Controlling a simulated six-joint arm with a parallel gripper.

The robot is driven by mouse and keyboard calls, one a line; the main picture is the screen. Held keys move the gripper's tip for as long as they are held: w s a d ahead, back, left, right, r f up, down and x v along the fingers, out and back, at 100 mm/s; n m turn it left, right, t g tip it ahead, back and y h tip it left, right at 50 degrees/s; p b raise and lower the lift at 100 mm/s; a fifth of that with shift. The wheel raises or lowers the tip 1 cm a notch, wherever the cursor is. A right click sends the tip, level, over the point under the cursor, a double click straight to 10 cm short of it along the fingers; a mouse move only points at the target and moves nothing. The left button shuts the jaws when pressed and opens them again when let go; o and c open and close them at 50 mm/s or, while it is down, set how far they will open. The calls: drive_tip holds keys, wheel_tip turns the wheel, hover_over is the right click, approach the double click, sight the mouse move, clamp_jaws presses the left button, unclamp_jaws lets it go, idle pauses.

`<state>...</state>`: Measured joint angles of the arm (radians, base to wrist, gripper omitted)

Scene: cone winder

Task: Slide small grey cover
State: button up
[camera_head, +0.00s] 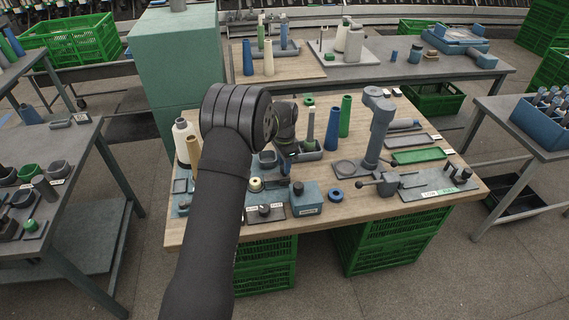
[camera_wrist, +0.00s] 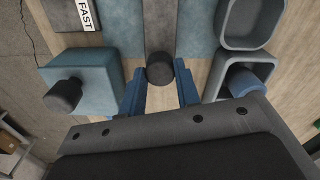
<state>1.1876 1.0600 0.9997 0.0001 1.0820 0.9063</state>
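In the wrist view a grey strip (camera_wrist: 158,28), which looks like the small grey cover, lies between blue surfaces. A dark round knob (camera_wrist: 160,70) stands at its near end. My gripper (camera_wrist: 161,82) is open, with one blue finger on each side of the knob. Small gaps show between the knob and both fingers, so nothing is visibly gripped. In the head view my arm hides the fingers and most of this spot. I cannot pick out the cover there.
A blue box (camera_wrist: 95,75) with a dark knob stands left of the fingers, beside a panel labelled FAST (camera_wrist: 86,14). Grey bins (camera_wrist: 224,40) stand close on the right. In the head view, a green tube (camera_head: 345,115) and a grey post (camera_head: 379,130) rise from the workbench (camera_head: 330,218).

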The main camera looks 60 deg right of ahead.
sight(269, 177)
clamp_jaws()
drive_tip(key=shift+w+a, duration=1.95)
drive_tip(key=shift+w, duration=0.05)
drive_tip(key=o, duration=1)
unclamp_jaws()
drive_tip(key=shift+c, duration=0.2)
drive_tip(key=shift+r, duration=0.1)
wheel_tip(269, 177, up, 17)
drive_tip(key=shift+r, duration=0.15)
